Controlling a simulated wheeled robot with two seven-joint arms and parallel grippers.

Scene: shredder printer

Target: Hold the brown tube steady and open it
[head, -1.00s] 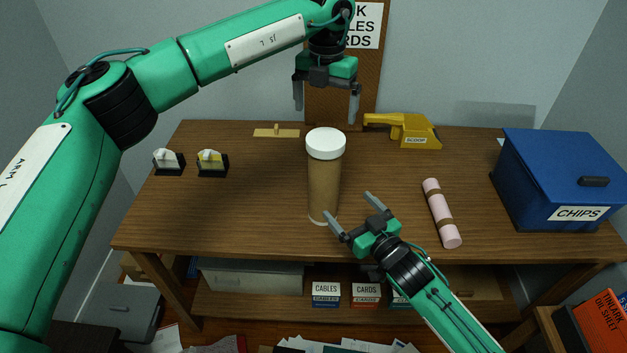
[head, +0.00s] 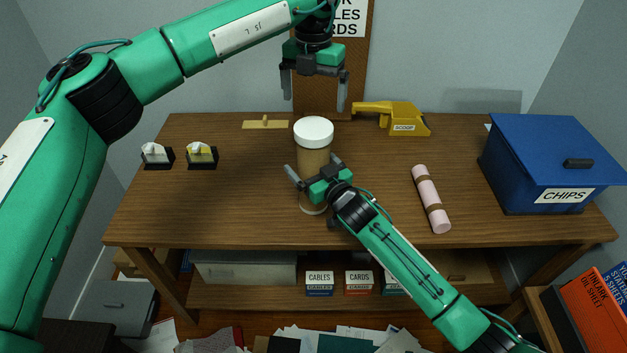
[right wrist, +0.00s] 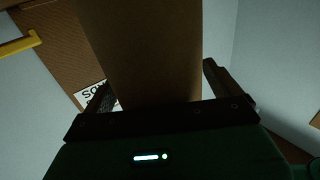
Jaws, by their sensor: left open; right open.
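The brown tube (head: 314,158) stands upright on the wooden table (head: 250,200), with a white cap (head: 313,131) on top. My right gripper (head: 311,170) is open at the tube's lower half, its fingers on either side of it. In the right wrist view the tube (right wrist: 145,50) rises between the two open fingers; I cannot tell whether they touch it. My left gripper (head: 314,103) is open and empty, pointing down above the cap and apart from it. Part of the tube is hidden behind my right gripper.
A pink roll with brown bands (head: 431,198) lies right of the tube. A blue CHIPS box (head: 540,165) stands at the right end. A yellow scoop (head: 395,117) is behind. Two small dispensers (head: 202,157) sit at the left. The table's left front is clear.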

